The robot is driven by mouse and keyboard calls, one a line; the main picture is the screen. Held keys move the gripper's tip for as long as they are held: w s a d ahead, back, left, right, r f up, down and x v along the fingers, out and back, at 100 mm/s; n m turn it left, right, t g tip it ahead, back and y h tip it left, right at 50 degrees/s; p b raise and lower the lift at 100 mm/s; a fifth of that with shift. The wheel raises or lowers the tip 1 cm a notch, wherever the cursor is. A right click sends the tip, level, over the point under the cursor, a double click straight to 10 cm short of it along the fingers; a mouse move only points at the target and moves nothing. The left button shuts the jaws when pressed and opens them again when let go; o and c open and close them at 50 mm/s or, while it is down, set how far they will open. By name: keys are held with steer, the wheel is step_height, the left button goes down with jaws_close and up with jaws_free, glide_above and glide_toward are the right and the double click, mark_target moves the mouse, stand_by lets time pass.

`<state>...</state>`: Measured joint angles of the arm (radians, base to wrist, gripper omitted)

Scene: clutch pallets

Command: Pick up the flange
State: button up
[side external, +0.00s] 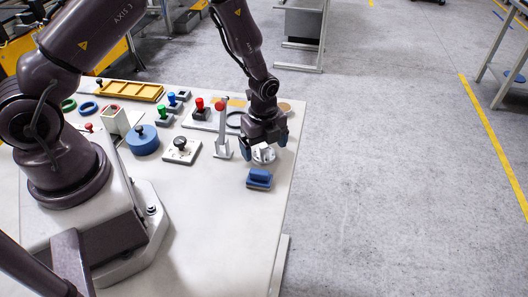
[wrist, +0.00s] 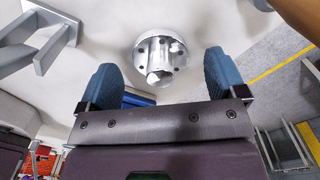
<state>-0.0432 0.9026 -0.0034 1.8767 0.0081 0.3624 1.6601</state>
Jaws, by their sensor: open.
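The flange is a round silver metal part with a raised hub and bolt holes. It sits on the table below my gripper in the side view (side external: 264,156), partly hidden by the fingers. In the wrist view the flange (wrist: 146,55) lies ahead, between the lines of the two blue fingertips. My gripper (side external: 265,147) is open, with one finger on each side of the flange in the side view. The wrist view shows the open gripper (wrist: 160,62) with nothing held. I cannot tell whether the fingertips touch the flange.
A grey lever stand with a red knob (side external: 222,105) stands close left of my gripper. A blue block (side external: 259,176) lies just in front. A white plate with a black knob (side external: 181,144) and a blue round part (side external: 142,146) are further left. The front table area is clear.

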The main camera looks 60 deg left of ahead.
steer(key=shift+f, duration=0.6)
steer(key=c, duration=1)
steer(key=shift+r, duration=0.1)
steer(key=shift+c, duration=1.1)
steer(key=shift+r, duration=0.1)
